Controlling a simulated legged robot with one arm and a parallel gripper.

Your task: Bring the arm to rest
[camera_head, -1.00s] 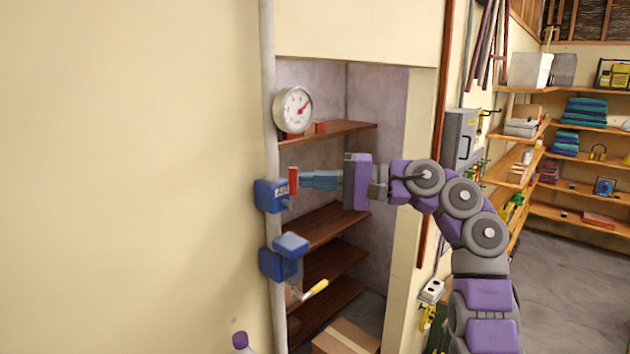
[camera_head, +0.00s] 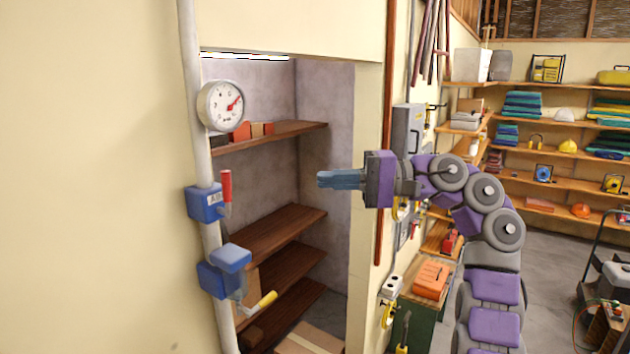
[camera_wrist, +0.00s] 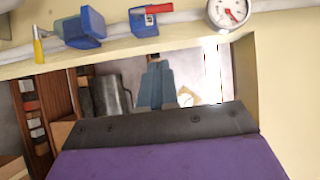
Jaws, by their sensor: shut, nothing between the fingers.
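My gripper (camera_head: 322,180) is shut and empty, held out level to the left in front of the shelved recess. Its blue fingers (camera_wrist: 155,84) also show in the wrist view, side by side with nothing between them. The arm is bent, with its purple and grey links at the right of the head view. A blue valve box with a red handle (camera_head: 226,188) sits on the pipe, left of the gripper and apart from it. The red handle points upward.
A grey vertical pipe (camera_head: 191,110) carries a round gauge (camera_head: 222,106) and a lower blue valve with a yellow handle (camera_head: 262,303). Wooden shelves (camera_head: 280,235) fill the recess. An orange case (camera_head: 431,279) stands beside the arm. Grey floor (camera_head: 555,255) is open at right.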

